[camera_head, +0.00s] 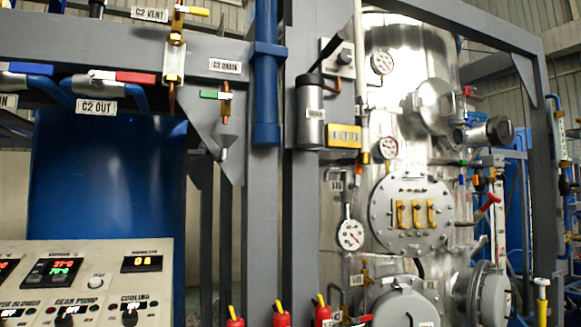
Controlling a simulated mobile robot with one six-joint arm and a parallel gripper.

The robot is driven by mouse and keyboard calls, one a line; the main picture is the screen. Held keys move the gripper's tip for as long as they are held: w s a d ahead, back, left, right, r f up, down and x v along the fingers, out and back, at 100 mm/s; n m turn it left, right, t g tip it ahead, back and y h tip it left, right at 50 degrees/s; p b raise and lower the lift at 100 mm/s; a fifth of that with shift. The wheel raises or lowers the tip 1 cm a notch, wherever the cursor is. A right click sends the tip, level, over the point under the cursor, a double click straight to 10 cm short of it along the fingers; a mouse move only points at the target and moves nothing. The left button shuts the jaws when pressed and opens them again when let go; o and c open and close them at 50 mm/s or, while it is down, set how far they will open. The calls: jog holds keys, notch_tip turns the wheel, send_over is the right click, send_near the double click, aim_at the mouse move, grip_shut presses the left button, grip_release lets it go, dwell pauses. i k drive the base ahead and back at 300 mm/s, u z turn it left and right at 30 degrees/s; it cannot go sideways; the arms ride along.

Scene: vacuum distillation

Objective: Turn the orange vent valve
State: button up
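A valve with a yellow-orange lever (192,10) sits at the top left, just right of the "C2 VENT" label (150,14). Its lever points to the right, roughly level, and the top of the valve is close to the picture's upper edge. A brass body and a clear sight piece (174,62) hang below it on a vertical line. My gripper is not in view, and nothing touches the lever.
A green-handled valve (210,95) stands below the "C2 DRAIN" label (225,66). A red-handled valve (135,77) is above "C2 OUT" (96,106). A control panel (110,285) fills the lower left. Grey posts and a steel vessel (405,165) stand right.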

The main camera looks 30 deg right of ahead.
aim_at(358, 169)
jog(key=z, duration=0.95)
